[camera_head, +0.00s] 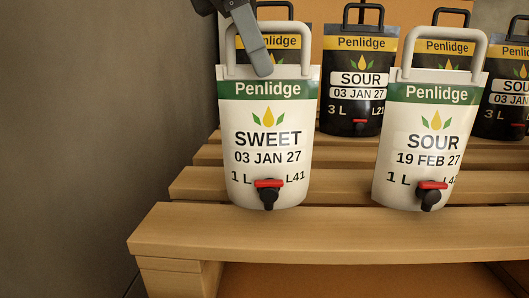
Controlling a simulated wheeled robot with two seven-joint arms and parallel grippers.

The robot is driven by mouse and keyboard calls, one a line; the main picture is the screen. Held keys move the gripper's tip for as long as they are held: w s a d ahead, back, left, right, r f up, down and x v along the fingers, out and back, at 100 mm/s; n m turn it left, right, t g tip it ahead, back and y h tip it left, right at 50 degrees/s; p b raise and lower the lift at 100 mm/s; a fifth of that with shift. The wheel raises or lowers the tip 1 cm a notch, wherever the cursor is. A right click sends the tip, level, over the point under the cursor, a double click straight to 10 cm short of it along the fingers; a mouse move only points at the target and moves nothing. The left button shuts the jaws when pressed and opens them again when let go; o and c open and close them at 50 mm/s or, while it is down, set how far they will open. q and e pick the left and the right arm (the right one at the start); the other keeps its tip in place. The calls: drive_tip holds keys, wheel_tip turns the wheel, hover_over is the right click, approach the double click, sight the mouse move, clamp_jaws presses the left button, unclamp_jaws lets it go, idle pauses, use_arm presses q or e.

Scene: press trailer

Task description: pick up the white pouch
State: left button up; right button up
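Two white pouches with green bands and grey handles stand upright on the wooden slats. The left white pouch (265,170) reads SWEET, 03 JAN 27, 1 L, L41. The right white pouch (425,165) reads SOUR, 19 FEB 27, 1 L; its lot code is partly hidden by the red-and-black tap. My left gripper (262,68) comes down from the top at the SWEET pouch's handle, with one grey finger showing inside the handle's outline, its tip at the pouch's top edge. The other finger is not clearly seen, so I cannot tell whether it grips the handle. My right gripper is out of view.
Black pouches stand behind, including a SOUR 3 L one (354,95) between the white pouches and another at the right edge (505,100). The slatted wooden rack (330,230) has bare slats between the white pouches. A plain wall (90,130) rises at left.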

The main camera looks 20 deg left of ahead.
use_arm(q)
drive_tip(key=shift+w+d+f, duration=0.15)
drive_tip(key=shift+d+f, duration=0.05)
drive_tip(key=shift+c, duration=0.5)
clamp_jaws()
drive_tip(key=shift+r, duration=0.1)
idle(0.8)
